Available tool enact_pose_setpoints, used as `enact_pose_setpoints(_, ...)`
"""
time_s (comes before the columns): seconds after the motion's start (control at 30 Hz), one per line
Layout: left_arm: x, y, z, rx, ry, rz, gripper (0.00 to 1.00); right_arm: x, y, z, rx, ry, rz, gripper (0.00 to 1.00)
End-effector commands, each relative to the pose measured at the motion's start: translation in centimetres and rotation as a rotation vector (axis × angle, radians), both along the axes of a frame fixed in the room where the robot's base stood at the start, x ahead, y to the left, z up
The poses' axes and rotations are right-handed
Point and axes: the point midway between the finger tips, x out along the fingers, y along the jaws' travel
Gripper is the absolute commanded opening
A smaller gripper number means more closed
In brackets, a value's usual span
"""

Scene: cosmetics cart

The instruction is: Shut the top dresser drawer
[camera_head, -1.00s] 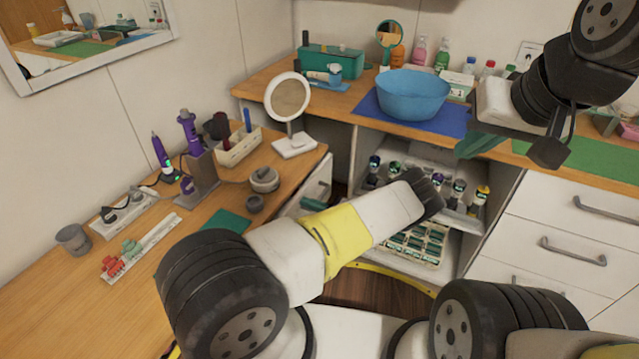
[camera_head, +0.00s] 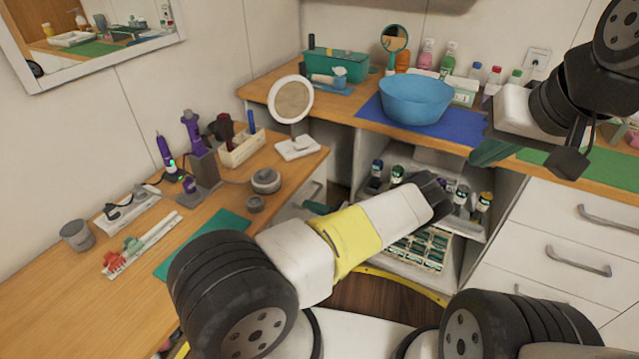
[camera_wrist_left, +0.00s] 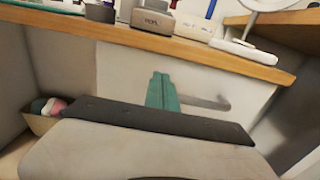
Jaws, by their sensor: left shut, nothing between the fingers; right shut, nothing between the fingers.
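The dresser stands under the wooden desktop on the left. Its white drawer front (camera_wrist_left: 240,85) lies below the desktop edge in the left wrist view, with a grey handle (camera_wrist_left: 207,102). In the head view my arm hides most of this front (camera_head: 312,190). The front looks close under the edge, but I cannot tell if a small gap is left. My left gripper (camera_wrist_left: 162,92) has its teal fingers shut and empty, pointing at the front beside the handle; contact is unclear. Its fingertips barely show in the head view (camera_head: 316,207). My right gripper (camera_head: 492,150) is shut and empty, near the right counter.
A round mirror (camera_head: 292,100), grey jars (camera_head: 265,181) and styling tools stand on the desktop. A blue bowl (camera_head: 415,98) sits on the back counter. An open shelf with bottles (camera_head: 396,174) lies beyond my left arm. A bin-like box (camera_wrist_left: 45,115) stands left of the drawers.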

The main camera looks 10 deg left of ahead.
Motion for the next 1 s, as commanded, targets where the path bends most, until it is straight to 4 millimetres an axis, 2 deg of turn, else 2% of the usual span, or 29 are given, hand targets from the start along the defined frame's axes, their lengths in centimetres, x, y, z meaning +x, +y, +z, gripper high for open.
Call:
enact_pose_setpoints(0.03,-0.2,-1.3,-0.1,-0.003,-0.001,-0.004,0.00,0.0,0.0,0.0,0.000,0.000,0.000,0.00)
enact_pose_setpoints(0.3,-1.6,-6.6,-0.1,-0.003,-0.001,-0.005,0.00,0.0,0.0,0.0,0.000,0.000,0.000,0.00)
enact_pose_setpoints(0.5,-2.3,-9.0,-0.1,-0.003,0.000,-0.003,0.00,0.0,0.0,0.0,0.000,0.000,0.000,0.00)
enact_pose_setpoints(0.8,-2.5,-9.5,0.5,-0.019,-0.006,0.020,0.00,0.0,0.0,0.0,0.000,0.000,0.000,0.00)
enact_pose_setpoints(0.87,-2.4,-9.2,1.4,-0.046,-0.014,0.054,0.00,0.0,0.0,0.0,0.000,0.000,0.000,0.00)
enact_pose_setpoints(1.0,-2.7,-8.3,5.1,-0.164,-0.051,0.195,0.00,0.0,0.0,0.0,0.000,0.000,0.000,0.00)
